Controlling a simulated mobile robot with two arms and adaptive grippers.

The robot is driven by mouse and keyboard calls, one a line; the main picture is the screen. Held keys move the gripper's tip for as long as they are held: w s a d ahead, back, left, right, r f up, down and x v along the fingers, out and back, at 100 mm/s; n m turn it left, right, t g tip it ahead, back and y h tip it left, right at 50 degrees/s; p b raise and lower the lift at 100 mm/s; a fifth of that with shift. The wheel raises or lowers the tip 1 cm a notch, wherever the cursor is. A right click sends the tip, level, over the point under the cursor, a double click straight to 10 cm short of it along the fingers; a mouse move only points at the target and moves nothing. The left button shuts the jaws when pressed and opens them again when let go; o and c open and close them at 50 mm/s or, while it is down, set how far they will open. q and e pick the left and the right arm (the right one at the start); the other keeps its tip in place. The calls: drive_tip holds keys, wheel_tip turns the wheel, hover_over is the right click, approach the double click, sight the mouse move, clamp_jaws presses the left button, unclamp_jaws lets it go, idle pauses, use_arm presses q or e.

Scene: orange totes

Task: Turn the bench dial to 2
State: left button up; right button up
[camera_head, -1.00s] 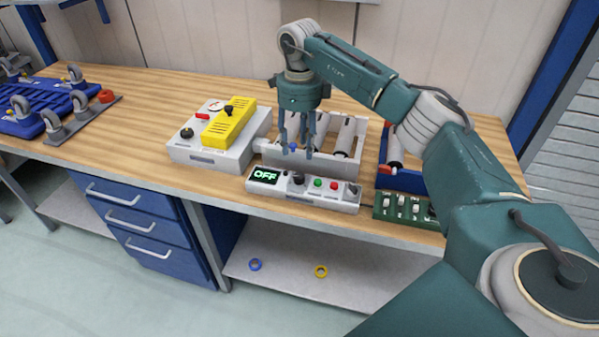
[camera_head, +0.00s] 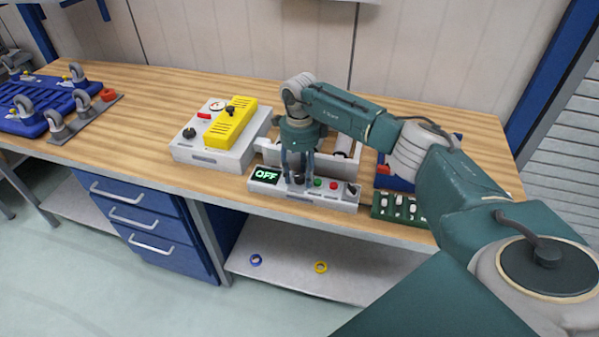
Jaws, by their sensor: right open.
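The control panel (camera_head: 325,197) is a long pale box near the front edge of the wooden bench. Its display (camera_head: 267,175) reads OFF in green. A dark dial (camera_head: 298,179) sits right of the display, partly hidden by my gripper. Further right are a green button, a red button and a dark knob (camera_head: 352,189). My right gripper (camera_head: 298,182) points down with open fingers around or just beside the dark dial; I cannot tell if they touch it. My left gripper is not in view.
A grey box with a yellow cover (camera_head: 231,122) stands left of the panel. A white roller tray (camera_head: 342,165) is behind it. A blue caster frame (camera_head: 30,105) lies far left. Bare bench (camera_head: 140,150) lies between.

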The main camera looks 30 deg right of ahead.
clamp_jaws()
drive_tip(key=shift+m, duration=0.4)
drive_tip(key=m, duration=0.4)
drive_tip(key=shift+b, duration=0.4)
drive_tip(key=m, duration=0.6)
drive_tip(key=shift+r, duration=0.1)
drive_tip(key=m+p, duration=0.1)
drive_tip(key=m, duration=0.8)
drive_tip(key=shift+w+m+p, duration=0.1)
drive_tip(key=shift+m+p, duration=0.25)
drive_tip(key=shift+m, duration=0.05)
drive_tip(key=shift+m+p, duration=0.4)
drive_tip(key=shift+m, duration=1.3)
